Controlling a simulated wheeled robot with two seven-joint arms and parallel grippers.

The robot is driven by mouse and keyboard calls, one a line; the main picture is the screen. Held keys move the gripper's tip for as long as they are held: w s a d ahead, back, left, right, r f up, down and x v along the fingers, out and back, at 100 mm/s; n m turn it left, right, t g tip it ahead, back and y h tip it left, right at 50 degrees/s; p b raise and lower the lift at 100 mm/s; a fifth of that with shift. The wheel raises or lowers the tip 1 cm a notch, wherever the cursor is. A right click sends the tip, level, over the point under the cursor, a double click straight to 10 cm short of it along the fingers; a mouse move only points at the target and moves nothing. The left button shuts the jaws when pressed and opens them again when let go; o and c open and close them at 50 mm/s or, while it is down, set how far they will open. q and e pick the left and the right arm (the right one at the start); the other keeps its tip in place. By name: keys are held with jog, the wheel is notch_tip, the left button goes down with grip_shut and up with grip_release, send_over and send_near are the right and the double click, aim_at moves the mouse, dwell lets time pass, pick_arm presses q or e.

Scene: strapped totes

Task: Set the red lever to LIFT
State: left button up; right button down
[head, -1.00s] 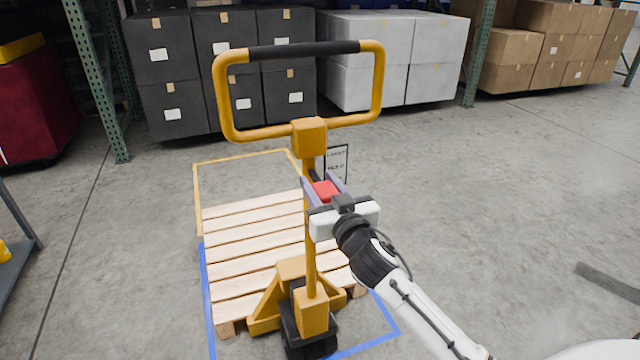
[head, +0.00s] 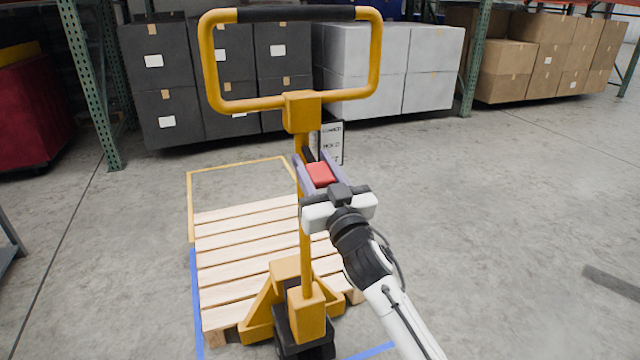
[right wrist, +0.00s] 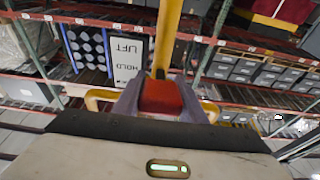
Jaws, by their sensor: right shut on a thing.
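The red lever (head: 320,174) sits on the yellow post of the pallet jack (head: 305,228), below its loop handle. My right gripper (head: 318,170) is shut on the lever, with a finger on each side of it. In the right wrist view the red lever (right wrist: 160,97) shows between the fingers. A white label plate (head: 331,142) stands beside the post, just behind the gripper. In the right wrist view the plate (right wrist: 126,58) reads LIFT and HOLD, upside down. The lever's far end is hidden. My left gripper is not in view.
The jack stands at a wooden pallet (head: 245,262) on the floor, inside yellow and blue floor lines. Dark boxes (head: 165,100), white boxes (head: 435,75) and brown boxes (head: 507,62) stand behind. The floor to the right is mostly clear.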

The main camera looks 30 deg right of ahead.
jog(key=shift+f+t+b, duration=0.3)
jog(key=shift+f+b, duration=0.2)
jog(key=shift+b, duration=0.1)
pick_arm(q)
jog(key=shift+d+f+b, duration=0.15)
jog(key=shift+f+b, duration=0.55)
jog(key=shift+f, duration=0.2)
pick_arm(e)
jog(key=shift+w, duration=0.1)
jog(key=shift+r, duration=0.15)
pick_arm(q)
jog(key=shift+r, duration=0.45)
pick_arm(e)
jog(key=shift+f, duration=0.3)
jog(key=c, duration=1.1)
grip_release()
jog(key=shift+w, duration=0.1)
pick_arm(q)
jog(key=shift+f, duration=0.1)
pick_arm(e)
jog(key=shift+r, duration=0.15)
